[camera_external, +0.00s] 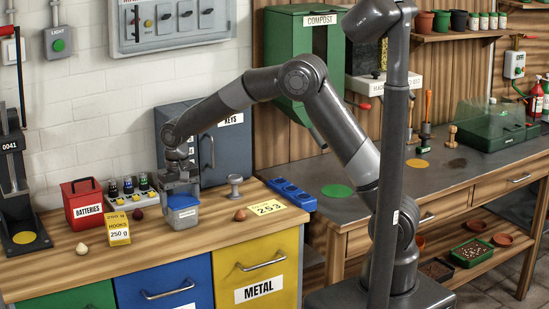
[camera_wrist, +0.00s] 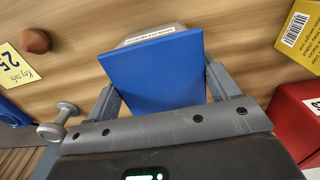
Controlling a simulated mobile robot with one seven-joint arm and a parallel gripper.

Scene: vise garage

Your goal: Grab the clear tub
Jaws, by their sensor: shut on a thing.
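The clear tub (camera_external: 183,218) stands on the wooden bench top and has a blue lid (camera_external: 183,201). In the wrist view the blue lid (camera_wrist: 155,72) lies between my fingers, and a strip of the tub (camera_wrist: 150,37) with a label shows beyond it. My gripper (camera_external: 181,190) comes down from above and is shut on the tub, one finger on each side. The tub's underside is hidden, so I cannot tell whether it touches the bench.
A yellow hooks box (camera_external: 118,229) and a red batteries box (camera_external: 84,204) stand to the left. A grey keys cabinet (camera_external: 228,150) stands behind.

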